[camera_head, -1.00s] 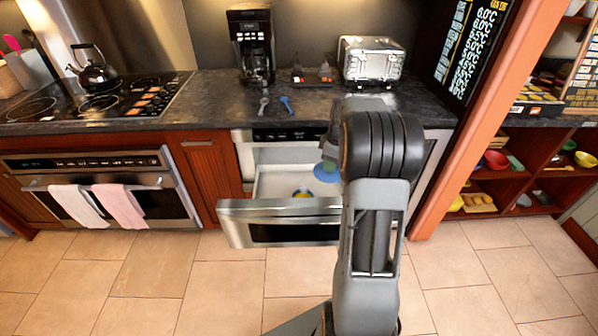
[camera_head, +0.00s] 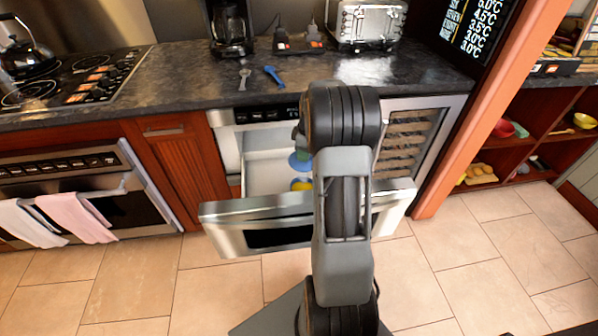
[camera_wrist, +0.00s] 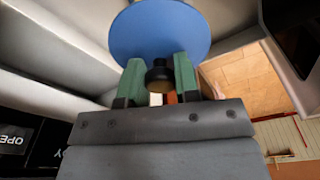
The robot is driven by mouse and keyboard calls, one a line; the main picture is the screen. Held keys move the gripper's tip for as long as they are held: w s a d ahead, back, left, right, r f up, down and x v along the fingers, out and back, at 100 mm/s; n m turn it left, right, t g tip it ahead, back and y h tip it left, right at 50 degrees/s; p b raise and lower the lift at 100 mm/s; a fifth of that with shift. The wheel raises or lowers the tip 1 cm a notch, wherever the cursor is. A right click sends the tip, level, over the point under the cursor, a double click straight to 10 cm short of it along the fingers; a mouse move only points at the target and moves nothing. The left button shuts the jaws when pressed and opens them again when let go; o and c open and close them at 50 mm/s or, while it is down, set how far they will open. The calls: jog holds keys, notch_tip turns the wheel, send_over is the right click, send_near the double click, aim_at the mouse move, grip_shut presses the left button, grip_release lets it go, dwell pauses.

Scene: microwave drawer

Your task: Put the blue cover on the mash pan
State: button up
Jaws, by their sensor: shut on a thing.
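The blue cover (camera_wrist: 160,30) is a round disc with a dark knob, held between the green fingers of my gripper (camera_wrist: 158,80) in the wrist view. In the head view the cover (camera_head: 299,162) hangs over the open drawer, partly hidden by my arm. Just below it in the picture is the mash pan (camera_head: 300,185), a small yellow and blue shape inside the drawer. My arm hides part of the pan. The cover looks apart from the pan, but the height between them is hard to tell. The wrist view does not clearly show the pan.
The microwave drawer (camera_head: 265,218) is pulled out below the dark counter (camera_head: 180,100), its steel front facing me. Its white inside walls surround the cover in the wrist view. An oven (camera_head: 75,195) with towels is at left, and open shelves (camera_head: 520,150) at right. The tiled floor is clear.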

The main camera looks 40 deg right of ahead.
aim_at(304, 165)
jog(key=f+b, duration=0.1)
jog(key=f, duration=0.1)
jog(key=f+b, duration=0.1)
jog(key=f, duration=0.2)
jog(key=f+b, duration=0.1)
jog(key=f, duration=0.1)
jog(key=shift+w+f, duration=0.2)
jog(key=shift+w, duration=0.1)
jog(key=shift+f+b, duration=2.2)
jog(key=shift+f, duration=0.55)
jog(key=shift+s, duration=0.1)
jog(key=shift+f, duration=0.35)
jog(key=o, duration=1.5)
jog(key=shift+c, duration=0.2)
jog(key=shift+r, duration=0.15)
jog(key=shift+r+p, duration=2.35)
jog(key=shift+r, duration=1)
